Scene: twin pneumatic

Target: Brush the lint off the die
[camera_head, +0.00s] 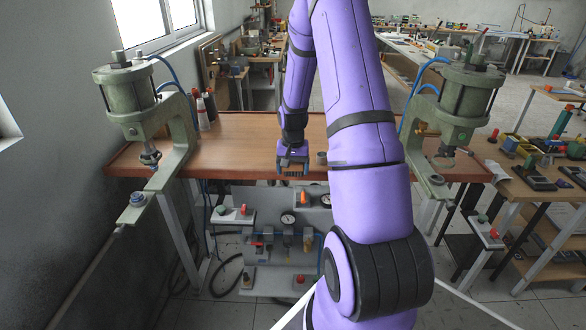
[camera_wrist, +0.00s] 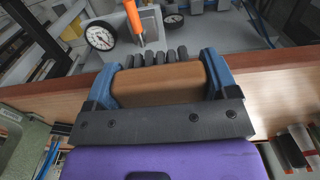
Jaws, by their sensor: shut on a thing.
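My gripper (camera_wrist: 163,85) has its two blue fingers on either side of a brush (camera_wrist: 160,86) with a tan, wood-coloured body. A row of dark tufts shows along the brush's far edge in the wrist view. In the head view my gripper (camera_head: 292,168) is over the front part of the brown bench, left of my upper arm; the brush is hard to make out there. A small grey cylinder (camera_head: 321,157) stands on the bench just right of my gripper. I cannot tell whether it is the die, and no lint can be made out.
Green pneumatic presses stand at the left (camera_head: 130,95) and right (camera_head: 465,95) of the brown bench (camera_head: 235,140). Bottles (camera_head: 205,110) stand at the bench's back left. A gauge panel (camera_head: 275,250) is below the front edge. The bench's left middle is clear.

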